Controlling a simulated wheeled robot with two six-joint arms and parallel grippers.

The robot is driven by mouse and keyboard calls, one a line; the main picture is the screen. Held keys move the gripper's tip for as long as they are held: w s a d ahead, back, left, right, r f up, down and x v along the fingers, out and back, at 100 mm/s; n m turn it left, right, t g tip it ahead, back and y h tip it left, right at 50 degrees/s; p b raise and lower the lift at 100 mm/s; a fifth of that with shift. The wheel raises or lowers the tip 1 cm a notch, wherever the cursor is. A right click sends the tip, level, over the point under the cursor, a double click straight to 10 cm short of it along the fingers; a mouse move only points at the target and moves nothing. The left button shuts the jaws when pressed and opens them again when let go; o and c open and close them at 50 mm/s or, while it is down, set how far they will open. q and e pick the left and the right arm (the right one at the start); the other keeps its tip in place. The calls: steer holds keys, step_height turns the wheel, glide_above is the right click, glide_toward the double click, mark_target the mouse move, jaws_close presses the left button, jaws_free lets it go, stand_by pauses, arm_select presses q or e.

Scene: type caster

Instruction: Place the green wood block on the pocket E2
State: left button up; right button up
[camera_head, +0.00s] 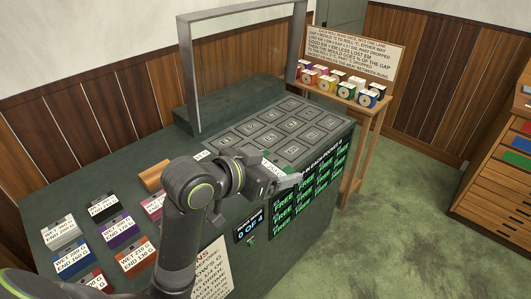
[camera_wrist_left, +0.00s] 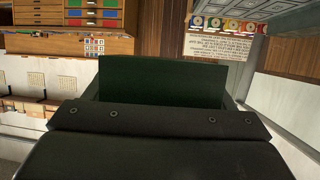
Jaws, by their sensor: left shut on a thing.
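My left gripper (camera_head: 284,181) is over the front edge of the pocket plate, beside the green-lettered FREE board. It is shut on the green wood block, which shows as a dark green slab (camera_wrist_left: 160,82) in the left wrist view. In the head view the block is mostly hidden by the gripper; a white label shows there. The pocket plate (camera_head: 301,115) is a grey grid of marked pockets on the dark green bench. They look empty, but the marks are too small to tell which is E2, and my wrist hides the near corner. My right gripper is not in view.
Several labelled blocks, including a purple one (camera_head: 118,232) and an orange one (camera_head: 134,259), lie on the bench's left. A grey frame (camera_head: 186,75) stands behind the plate. The front display (camera_head: 250,226) reads 0 OF 4. A wooden side table (camera_head: 376,110) holds several coloured boxes.

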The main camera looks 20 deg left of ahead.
arm_select(q)
steer(key=s+d+f+m+g+h, duration=0.4)
steer(key=d+f+m+g+h, duration=0.2)
steer(key=d+m+g, duration=0.4)
steer(key=shift+s+f+m+g+h, duration=0.4)
steer(key=shift+m+g+h, duration=0.25)
steer(key=shift+m, duration=0.25)
